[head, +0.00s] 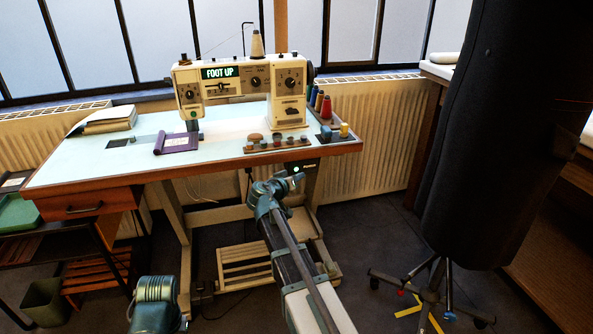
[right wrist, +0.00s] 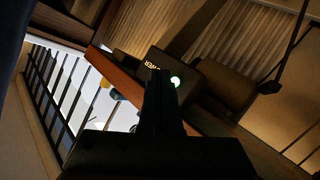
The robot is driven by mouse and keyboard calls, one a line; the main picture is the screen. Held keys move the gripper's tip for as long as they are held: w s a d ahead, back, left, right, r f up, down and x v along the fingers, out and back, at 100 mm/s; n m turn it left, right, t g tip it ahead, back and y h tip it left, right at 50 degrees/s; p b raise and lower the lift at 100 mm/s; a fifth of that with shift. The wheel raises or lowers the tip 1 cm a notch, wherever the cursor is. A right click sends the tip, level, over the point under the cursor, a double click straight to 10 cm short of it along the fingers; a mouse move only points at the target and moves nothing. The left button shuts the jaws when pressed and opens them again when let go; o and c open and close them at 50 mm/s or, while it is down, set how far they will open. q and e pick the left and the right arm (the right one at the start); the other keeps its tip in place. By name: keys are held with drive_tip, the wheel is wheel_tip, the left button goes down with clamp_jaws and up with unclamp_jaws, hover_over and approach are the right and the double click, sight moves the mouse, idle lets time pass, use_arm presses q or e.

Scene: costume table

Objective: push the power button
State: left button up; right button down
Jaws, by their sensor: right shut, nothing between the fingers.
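The power button glows green on a dark switch box (head: 310,166) under the front right edge of the sewing table (head: 65,172). The lit button (right wrist: 175,81) shows in the right wrist view, just right of my fingertips, with pale lettering beside it on the box. My right gripper (head: 294,180) is shut and empty, right below the box in the head view. It also shows dark in the right wrist view (right wrist: 160,74). I cannot tell whether the fingertips touch the button or the box. Only a part of my left arm shows at the bottom; its gripper is out of view.
A sewing machine (head: 238,78) with a lit "FOOT UP" display stands on the table. A dark dress form (head: 490,140) stands at right.

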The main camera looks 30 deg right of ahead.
drive_tip(key=s, duration=0.2)
drive_tip(key=s+a, duration=0.1)
drive_tip(key=s, duration=0.2)
drive_tip(key=shift+a, duration=0.1)
idle(0.4)
drive_tip(key=s+a+f+n+g+y, duration=0.4)
drive_tip(key=s+a, duration=0.4)
drive_tip(key=a, duration=0.4)
drive_tip(key=s+a+f+n+g+y, duration=0.1)
drive_tip(key=s+a+f+n+y, duration=0.15)
drive_tip(key=s+a+f, duration=0.65)
drive_tip(key=s+a+f+n+g+y, duration=0.3)
drive_tip(key=s+a, duration=0.4)
drive_tip(key=a, duration=0.7)
wheel_tip(320, 180, up, 35)
drive_tip(key=y+p, duration=0.1)
drive_tip(key=p, duration=3.3)
drive_tip(key=shift+s+a, duration=0.2)
drive_tip(key=shift+f+y, duration=0.15)
drive_tip(key=shift+y, duration=0.1)
